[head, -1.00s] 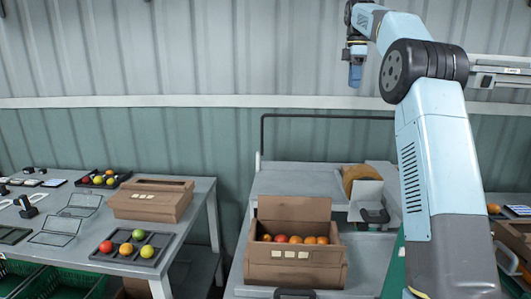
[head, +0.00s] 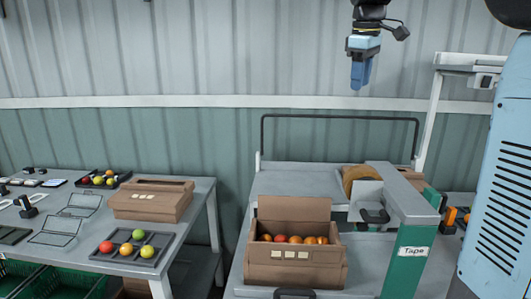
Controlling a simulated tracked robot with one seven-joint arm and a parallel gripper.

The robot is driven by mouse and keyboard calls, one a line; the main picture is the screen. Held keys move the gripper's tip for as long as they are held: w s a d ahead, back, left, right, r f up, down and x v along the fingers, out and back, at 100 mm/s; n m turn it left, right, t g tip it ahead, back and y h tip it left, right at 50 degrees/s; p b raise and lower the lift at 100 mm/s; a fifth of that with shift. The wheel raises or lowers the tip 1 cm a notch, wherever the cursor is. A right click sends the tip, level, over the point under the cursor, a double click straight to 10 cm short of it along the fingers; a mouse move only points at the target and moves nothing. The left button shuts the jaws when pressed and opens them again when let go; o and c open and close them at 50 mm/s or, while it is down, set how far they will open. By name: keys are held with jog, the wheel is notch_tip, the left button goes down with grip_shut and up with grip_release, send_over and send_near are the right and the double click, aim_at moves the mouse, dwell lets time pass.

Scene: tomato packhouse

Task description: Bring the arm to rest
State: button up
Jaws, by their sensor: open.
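My gripper (head: 361,74) hangs at the upper right in the head view, its blue fingers pointing down. It is high above the tape station and touches nothing. It is open and I see nothing held in it. Part of my light blue arm fills the right edge of the view, and the links between it and the gripper are mostly out of frame.
An open carton (head: 291,277) of tomatoes stands on the bench below. A closed carton (head: 150,207) and a tomato tray (head: 126,263) sit on the left table (head: 205,190).

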jog(key=s+f+m+t, duration=0.1)
jog(key=s+f+m, duration=0.3)
jog(key=s+f, duration=0.6)
jog(key=s+a+f+m+t, duration=0.1)
jog(key=s+f+m, duration=0.4)
jog(key=s+f, duration=0.5)
jog(key=s+t, duration=0.1)
jog(key=s, duration=0.7)
jog(key=shift+s+f+m+y, duration=0.15)
jog(key=shift+s+m+y, duration=0.15)
jog(key=shift+s, duration=0.1)
